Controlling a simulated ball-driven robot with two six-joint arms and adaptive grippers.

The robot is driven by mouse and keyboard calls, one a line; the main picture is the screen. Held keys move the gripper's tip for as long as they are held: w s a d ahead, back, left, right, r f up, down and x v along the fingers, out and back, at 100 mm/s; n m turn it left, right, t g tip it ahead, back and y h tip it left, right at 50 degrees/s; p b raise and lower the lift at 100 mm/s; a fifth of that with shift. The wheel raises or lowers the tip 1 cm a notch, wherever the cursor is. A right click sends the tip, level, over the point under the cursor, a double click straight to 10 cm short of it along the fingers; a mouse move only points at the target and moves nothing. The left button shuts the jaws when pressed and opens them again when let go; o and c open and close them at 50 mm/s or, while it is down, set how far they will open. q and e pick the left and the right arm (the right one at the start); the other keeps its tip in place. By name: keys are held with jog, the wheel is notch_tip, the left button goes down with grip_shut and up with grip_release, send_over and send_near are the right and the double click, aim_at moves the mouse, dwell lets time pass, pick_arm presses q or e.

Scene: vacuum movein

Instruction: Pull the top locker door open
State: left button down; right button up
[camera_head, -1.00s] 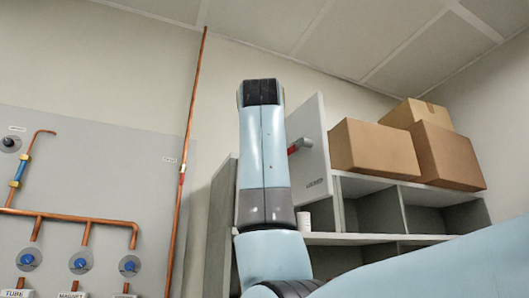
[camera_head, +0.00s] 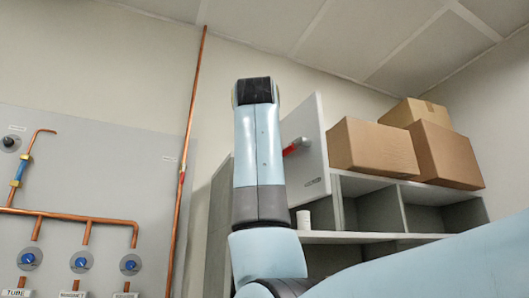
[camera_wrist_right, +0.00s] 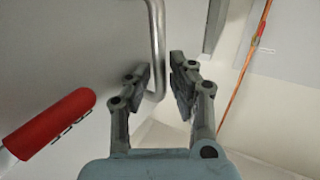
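The top locker door (camera_head: 312,140) is a pale panel standing ajar, swung out from the shelf unit. A red-gripped lever (camera_head: 296,147) is on its face; the red grip (camera_wrist_right: 48,123) also shows at left in the right wrist view. A bent metal bar handle (camera_wrist_right: 158,40) runs down between the fingers of my right gripper (camera_wrist_right: 164,85). The fingers are apart, one on each side of the bar; the left finger looks close to or touching it. In the head view my right arm hides the gripper and part of the door. My left gripper is out of view.
Cardboard boxes (camera_head: 372,147) sit on top of the grey shelf unit (camera_head: 375,222) at right. A white cylinder (camera_head: 303,219) stands in an opening below the door. A wall panel with copper pipes (camera_head: 90,218) and blue valves is at left.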

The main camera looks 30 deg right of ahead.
jog(key=v, duration=0.7)
jog(key=shift+s+a, duration=0.15)
jog(key=shift+s, duration=0.05)
